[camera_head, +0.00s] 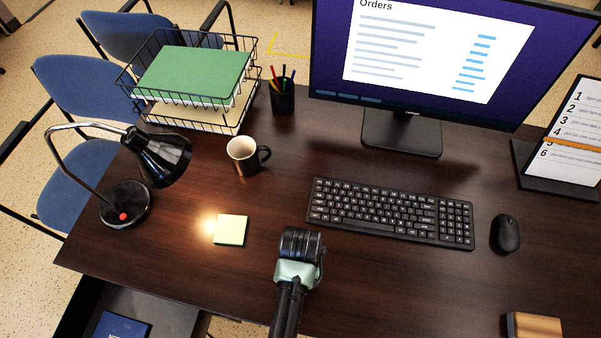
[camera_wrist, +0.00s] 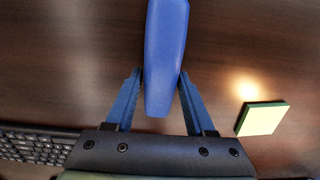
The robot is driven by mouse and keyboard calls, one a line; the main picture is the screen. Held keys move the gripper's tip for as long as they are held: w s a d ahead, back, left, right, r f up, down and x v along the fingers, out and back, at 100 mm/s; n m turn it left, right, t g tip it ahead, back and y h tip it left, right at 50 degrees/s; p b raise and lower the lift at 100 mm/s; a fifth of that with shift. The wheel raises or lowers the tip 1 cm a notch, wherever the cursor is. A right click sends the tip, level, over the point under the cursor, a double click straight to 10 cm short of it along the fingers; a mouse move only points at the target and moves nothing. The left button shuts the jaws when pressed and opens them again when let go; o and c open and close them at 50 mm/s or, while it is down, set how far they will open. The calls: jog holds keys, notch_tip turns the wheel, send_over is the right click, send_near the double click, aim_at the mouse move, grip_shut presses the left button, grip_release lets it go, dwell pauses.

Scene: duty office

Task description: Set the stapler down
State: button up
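The blue stapler (camera_wrist: 165,50) shows in the wrist view, long and rounded, lying lengthwise between the two fingers of my gripper (camera_wrist: 160,76). The fingers close in on its sides and appear to hold it. Dark desktop lies beyond it; I cannot tell whether its underside touches the wood. In the head view my gripper (camera_head: 300,245) is over the desk, between the sticky notes and the keyboard. Its fingers and the stapler are hidden there beneath my wrist.
Sticky notes (camera_head: 231,230) lie left of my gripper, with a mug (camera_head: 242,158) and lamp (camera_head: 126,203) beyond. The keyboard (camera_head: 390,212) and mouse (camera_head: 505,234) are to the right. The desk (camera_head: 405,290) is clear at front right, up to a wooden block (camera_head: 533,326).

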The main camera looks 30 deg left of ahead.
jog(key=shift+o, duration=1.1)
notch_tip(320, 180, up, 12)
jog(key=p, duration=0.1)
jog(key=shift+r, duration=0.2)
